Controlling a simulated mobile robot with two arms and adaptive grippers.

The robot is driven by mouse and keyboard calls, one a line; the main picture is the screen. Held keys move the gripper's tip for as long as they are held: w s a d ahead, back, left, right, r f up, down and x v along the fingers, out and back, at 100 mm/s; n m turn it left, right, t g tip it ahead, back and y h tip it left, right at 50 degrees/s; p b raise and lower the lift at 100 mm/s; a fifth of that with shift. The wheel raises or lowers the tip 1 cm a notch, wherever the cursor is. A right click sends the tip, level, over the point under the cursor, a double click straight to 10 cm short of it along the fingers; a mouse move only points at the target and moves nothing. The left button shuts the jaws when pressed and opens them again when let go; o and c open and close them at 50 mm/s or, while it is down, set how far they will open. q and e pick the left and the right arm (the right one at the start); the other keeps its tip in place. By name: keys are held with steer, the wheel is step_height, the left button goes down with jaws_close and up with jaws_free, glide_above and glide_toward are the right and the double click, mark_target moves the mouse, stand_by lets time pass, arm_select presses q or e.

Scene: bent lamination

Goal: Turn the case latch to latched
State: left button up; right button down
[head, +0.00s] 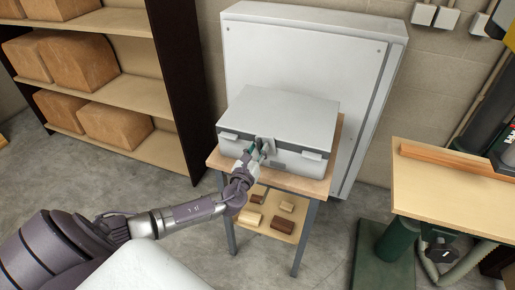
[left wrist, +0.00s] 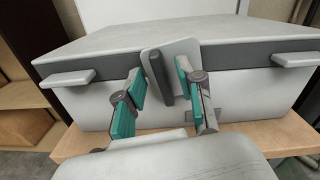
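A light grey case (head: 285,106) with its lid down stands on a small wooden-topped table; its front also fills the left wrist view (left wrist: 85,103). A latch (left wrist: 177,57), a pale plate with a dark grey bar (left wrist: 158,80), sits at the middle of the case front. The bar stands nearly upright, leaning slightly. My left gripper (head: 258,153) is at the case front. In the left wrist view its teal-padded fingers (left wrist: 161,82) are apart, one on each side of the bar. I cannot tell whether either pad touches it. My right gripper is not in view.
The small table (head: 308,184) has wooden pieces on its lower shelf. A grey cabinet (head: 300,50) stands close behind the case. A shelf unit (head: 125,92) with boxes is at left, a workbench (head: 440,200) at right. Pale side tabs (left wrist: 70,79) stick out from the case front.

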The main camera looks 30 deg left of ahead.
arm_select(q)
jaws_close()
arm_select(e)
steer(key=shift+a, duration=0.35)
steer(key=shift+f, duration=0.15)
